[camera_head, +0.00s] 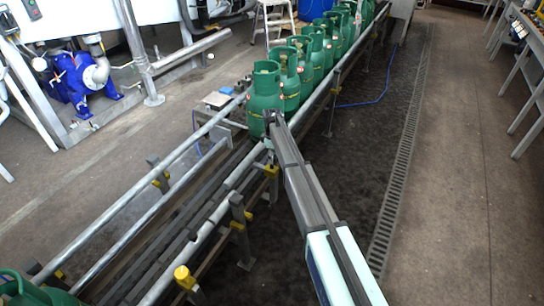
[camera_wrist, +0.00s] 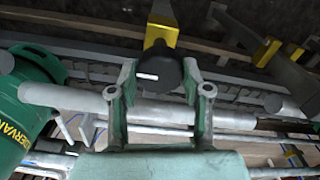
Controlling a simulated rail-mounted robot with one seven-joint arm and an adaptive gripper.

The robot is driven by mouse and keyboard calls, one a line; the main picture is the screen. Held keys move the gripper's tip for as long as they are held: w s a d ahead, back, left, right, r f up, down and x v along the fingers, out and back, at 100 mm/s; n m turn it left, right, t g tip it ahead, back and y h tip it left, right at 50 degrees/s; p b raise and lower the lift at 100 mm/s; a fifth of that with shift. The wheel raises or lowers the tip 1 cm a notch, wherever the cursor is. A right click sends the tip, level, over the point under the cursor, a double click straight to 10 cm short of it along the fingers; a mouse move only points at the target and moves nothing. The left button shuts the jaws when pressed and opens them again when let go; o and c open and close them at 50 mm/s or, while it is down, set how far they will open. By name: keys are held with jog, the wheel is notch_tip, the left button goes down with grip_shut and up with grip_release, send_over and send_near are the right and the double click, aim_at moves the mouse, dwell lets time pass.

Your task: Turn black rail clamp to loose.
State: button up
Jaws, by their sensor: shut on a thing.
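The black rail clamp (camera_wrist: 160,64) is a round black knob with a small white mark at its left side, in the upper middle of the wrist view. It sits in front of a yellow bracket (camera_wrist: 162,36) beside the metal rail (camera_wrist: 65,97). My gripper (camera_wrist: 159,78) has one finger on each side of the knob and is shut on it. In the head view my gripper (camera_head: 270,122) is at the conveyor's near rail, in front of the nearest standing green cylinder (camera_head: 265,88). The clamp is hidden there by my arm.
Several green cylinders (camera_head: 304,62) stand in a row along the conveyor. One cylinder (camera_wrist: 28,105) is close to my gripper's left. Other yellow-marked brackets (camera_head: 184,277) line the rail (camera_head: 215,218). The floor (camera_head: 460,180) right of the conveyor is clear.

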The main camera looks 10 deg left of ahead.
jog(key=m, duration=0.4)
jog(key=shift+m, duration=0.3)
jog(key=m, duration=0.4)
jog(key=shift+m, duration=0.3)
jog(key=m, duration=0.4)
jog(key=shift+m, duration=2.2)
jog(key=o, duration=1.2)
jog(key=shift+c, duration=0.2)
jog(key=shift+r, duration=0.1)
